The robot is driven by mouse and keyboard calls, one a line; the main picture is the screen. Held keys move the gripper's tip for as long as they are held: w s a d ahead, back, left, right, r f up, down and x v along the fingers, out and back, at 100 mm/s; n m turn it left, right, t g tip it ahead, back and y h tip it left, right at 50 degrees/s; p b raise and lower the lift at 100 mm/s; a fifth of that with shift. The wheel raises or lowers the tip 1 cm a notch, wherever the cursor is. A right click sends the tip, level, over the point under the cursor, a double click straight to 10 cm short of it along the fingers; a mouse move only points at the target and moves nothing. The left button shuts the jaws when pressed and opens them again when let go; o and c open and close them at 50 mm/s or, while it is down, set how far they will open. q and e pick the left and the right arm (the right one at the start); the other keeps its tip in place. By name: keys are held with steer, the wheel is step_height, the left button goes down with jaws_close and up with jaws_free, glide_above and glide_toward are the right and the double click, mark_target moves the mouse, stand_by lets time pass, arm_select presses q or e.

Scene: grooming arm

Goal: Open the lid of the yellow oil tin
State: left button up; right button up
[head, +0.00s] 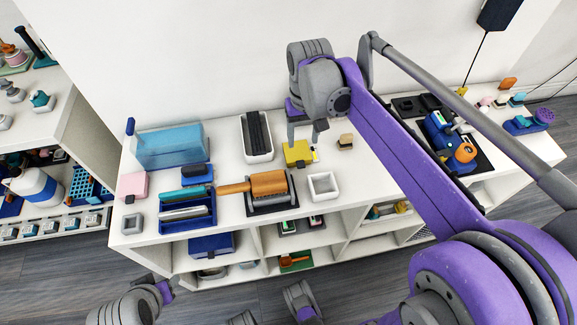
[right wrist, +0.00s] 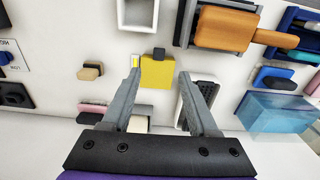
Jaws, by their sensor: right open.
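The yellow oil tin (head: 298,154) stands on the white shelf top, right of the orange roller-like object. In the right wrist view the tin (right wrist: 157,72) lies between and just beyond my fingertips, with a small dark block (right wrist: 159,54) at its edge, which may be part of its lid. My right gripper (head: 307,135) is above the tin, pointing down. In the right wrist view its jaws (right wrist: 160,78) are spread wide and hold nothing. Contact with the tin cannot be made out. A grey arm end, likely my left gripper (head: 165,290), shows at the lower left, below the shelf; its jaws are unclear.
A white square tray (head: 323,196) is in front of the tin. A small tan-and-black brush (head: 345,142) stands to its right. A white bin (head: 243,139) with dark items and the orange roller (head: 268,184) stand to its left. Bare shelf top lies right of the tray.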

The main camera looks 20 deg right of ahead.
mark_target(301, 164)
steer(key=f, duration=0.3)
steer(key=f+b, duration=0.1)
steer(key=f, duration=0.3)
steer(key=f+b, duration=0.1)
steer(key=f, duration=0.3)
steer(key=shift+w+d, duration=0.2)
steer(key=shift+w, duration=0.15)
jaws_close()
stand_by(1.0)
